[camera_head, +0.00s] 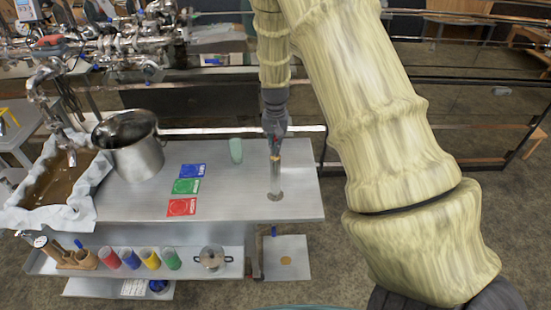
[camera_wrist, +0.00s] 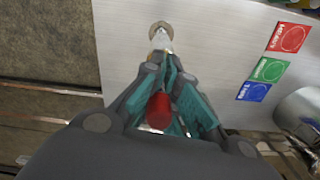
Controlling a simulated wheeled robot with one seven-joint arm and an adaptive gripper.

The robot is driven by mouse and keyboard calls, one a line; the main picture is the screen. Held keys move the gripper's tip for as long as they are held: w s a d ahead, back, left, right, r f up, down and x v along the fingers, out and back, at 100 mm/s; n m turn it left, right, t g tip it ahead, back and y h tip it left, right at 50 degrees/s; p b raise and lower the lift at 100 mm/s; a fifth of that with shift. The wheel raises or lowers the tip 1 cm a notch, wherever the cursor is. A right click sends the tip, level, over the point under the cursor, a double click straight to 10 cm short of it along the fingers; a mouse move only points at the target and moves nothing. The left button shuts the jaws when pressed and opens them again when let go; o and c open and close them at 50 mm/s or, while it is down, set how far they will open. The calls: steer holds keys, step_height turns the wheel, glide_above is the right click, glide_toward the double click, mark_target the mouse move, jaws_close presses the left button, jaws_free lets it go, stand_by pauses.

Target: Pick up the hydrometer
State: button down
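My gripper (camera_head: 274,147) points straight down over the right part of the metal bench. In the wrist view my gripper's fingers (camera_wrist: 161,68) come close together around a slim upright thing, which I take to be the hydrometer. Its red end (camera_wrist: 159,110) shows between the teal finger pads, near the palm. Below the fingertips a slim, shiny upright cylinder (camera_head: 275,180) stands on a round base; it also shows in the wrist view (camera_wrist: 161,38). The hydrometer's lower part is hidden by the fingers and cannot be told apart from the cylinder.
A pale green glass (camera_head: 236,150) stands left of my gripper. Blue (camera_head: 192,171), green (camera_head: 186,186) and red (camera_head: 182,207) cards lie farther left. A steel pot (camera_head: 134,152) and a cloth-lined pan (camera_head: 90,190) are at the left. Several coloured cups stand on the lower shelf.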

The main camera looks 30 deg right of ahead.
step_height(320, 180, up, 18)
steer(key=b, duration=0.4)
steer(key=shift+b, duration=0.3)
steer(key=shift+f, duration=0.1)
